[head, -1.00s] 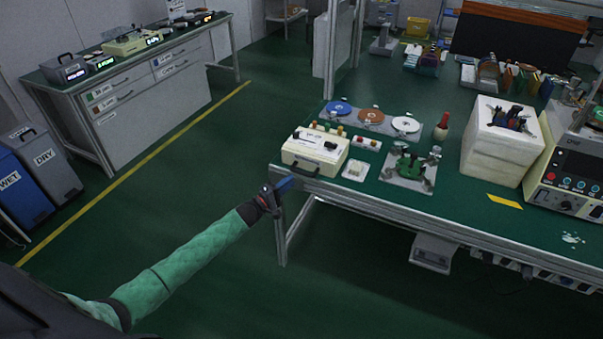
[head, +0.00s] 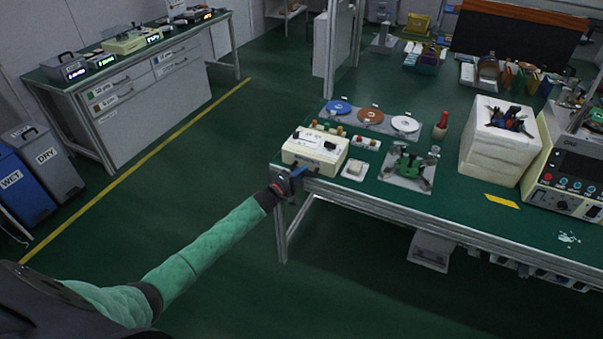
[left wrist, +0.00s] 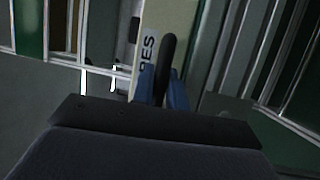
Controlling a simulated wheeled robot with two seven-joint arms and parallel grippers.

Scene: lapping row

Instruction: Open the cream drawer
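The cream drawer is in a small cream box (head: 306,152) on the near left corner of the green bench. Its front, with a dark handle, faces me. The drawer looks closed. My left gripper (head: 297,175) is at this front, its blue fingers by the handle. In the left wrist view, the blue fingers (left wrist: 160,88) lie on either side of the black handle (left wrist: 168,52), close to it. I cannot tell whether they press on it. Behind it is the cream front with dark lettering, partly hidden. My right gripper is not in view.
Close by on the bench are a small white dish (head: 355,169), a grey plate with a green fixture (head: 408,165), and a row of discs (head: 371,116). A white block (head: 497,145) stands farther right. The floor in front is clear.

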